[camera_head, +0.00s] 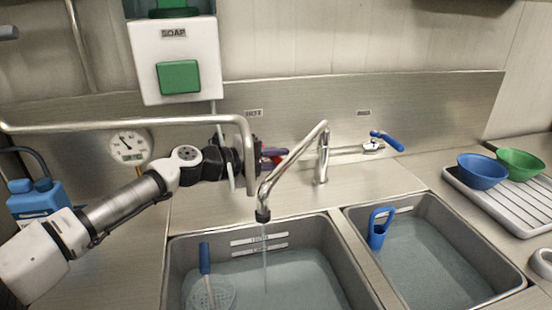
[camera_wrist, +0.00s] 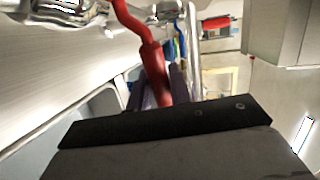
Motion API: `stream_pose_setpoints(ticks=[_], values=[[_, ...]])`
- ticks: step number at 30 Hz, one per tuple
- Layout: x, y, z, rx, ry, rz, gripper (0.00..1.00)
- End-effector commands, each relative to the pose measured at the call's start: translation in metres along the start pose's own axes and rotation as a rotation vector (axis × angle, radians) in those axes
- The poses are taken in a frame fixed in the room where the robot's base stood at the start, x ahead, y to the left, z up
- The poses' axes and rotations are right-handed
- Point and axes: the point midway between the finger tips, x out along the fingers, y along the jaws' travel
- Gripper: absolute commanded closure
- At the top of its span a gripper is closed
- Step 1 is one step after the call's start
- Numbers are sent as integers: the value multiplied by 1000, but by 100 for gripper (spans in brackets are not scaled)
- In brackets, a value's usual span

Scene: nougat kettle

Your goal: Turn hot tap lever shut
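The hot tap lever is red. In the wrist view the lever (camera_wrist: 151,60) runs down from the chrome tap body (camera_wrist: 72,8) to between my purple-grey fingers. My gripper (camera_wrist: 162,92) has a finger close on either side of its grip; whether both press on it I cannot tell. In the head view my gripper (camera_head: 268,161) is at the lever below the HOT label (camera_head: 253,113), mostly hidden by my wrist and a pipe. The chrome spout (camera_head: 292,164) lets a thin water stream (camera_head: 265,245) fall into the left sink (camera_head: 178,262).
A horizontal steel pipe (camera_head: 120,124) bends down in front of my wrist. The SOAP dispenser (camera_head: 175,55) hangs above. The blue cold lever (camera_head: 387,141) is to the right. Two bowls stand on the drainboard (camera_head: 520,205) at far right.

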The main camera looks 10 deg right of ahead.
Motion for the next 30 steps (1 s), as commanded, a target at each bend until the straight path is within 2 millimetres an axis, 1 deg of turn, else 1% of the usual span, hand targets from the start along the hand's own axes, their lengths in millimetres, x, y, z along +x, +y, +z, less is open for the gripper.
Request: stream_pose_setpoints(ticks=[1,4,14,24,30], values=[[0,0,0,0,0,0,87],[0,0,0,0,0,0,100],[-1,0,1,2,15,-1,100],[-18,2,4,38,192,-4,100],[-23,4,4,51,250,-2,100]])
